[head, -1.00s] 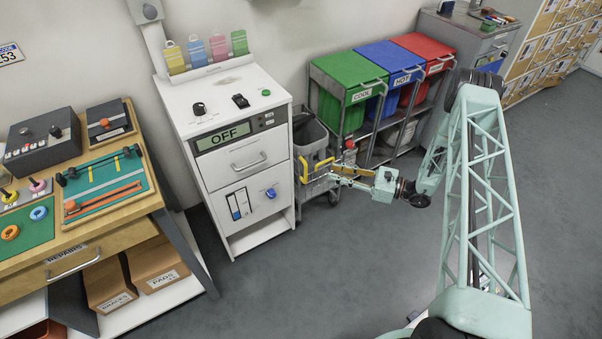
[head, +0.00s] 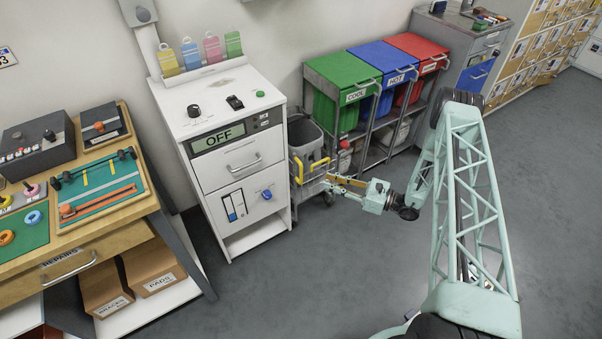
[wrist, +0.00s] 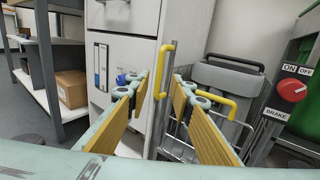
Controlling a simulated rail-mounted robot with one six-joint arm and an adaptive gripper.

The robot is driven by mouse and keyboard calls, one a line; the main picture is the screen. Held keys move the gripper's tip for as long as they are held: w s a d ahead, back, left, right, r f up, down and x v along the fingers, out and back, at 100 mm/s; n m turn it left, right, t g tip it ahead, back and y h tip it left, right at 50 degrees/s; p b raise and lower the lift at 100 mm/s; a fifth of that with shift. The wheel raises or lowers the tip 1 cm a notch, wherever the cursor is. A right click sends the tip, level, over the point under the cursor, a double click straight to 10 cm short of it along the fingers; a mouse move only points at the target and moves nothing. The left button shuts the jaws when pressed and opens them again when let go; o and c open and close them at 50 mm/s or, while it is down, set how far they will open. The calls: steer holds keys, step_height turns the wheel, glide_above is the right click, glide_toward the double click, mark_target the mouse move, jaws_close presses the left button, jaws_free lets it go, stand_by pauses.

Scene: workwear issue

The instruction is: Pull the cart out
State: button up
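The cart (head: 305,143) is a small wire trolley with a grey bin, beside the white cabinet. Its yellow handles (head: 299,171) face out. In the wrist view the cart (wrist: 186,128) shows one upright yellow handle (wrist: 168,62) and a second, lower yellow handle (wrist: 215,96). My gripper (head: 331,181) is at the cart's front, close to the handles. In the wrist view my gripper (wrist: 161,84) is open, its yellow-padded fingers spread. The upright handle appears in the gap between the fingertips. Contact cannot be told.
The white cabinet (head: 240,165), reading OFF, stands close on the cart's left. A rack (head: 371,150) with green, blue and red bins stands to the right. A red brake knob (wrist: 291,90) sits right of the cart. The floor (head: 300,290) in front is clear.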

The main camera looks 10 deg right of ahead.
mark_target(301, 172)
steer(key=shift+b+x, duration=1.2)
steer(key=shift+x, duration=5.6)
steer(key=shift+c, duration=0.7)
steer(key=shift+s, duration=0.1)
jaws_close()
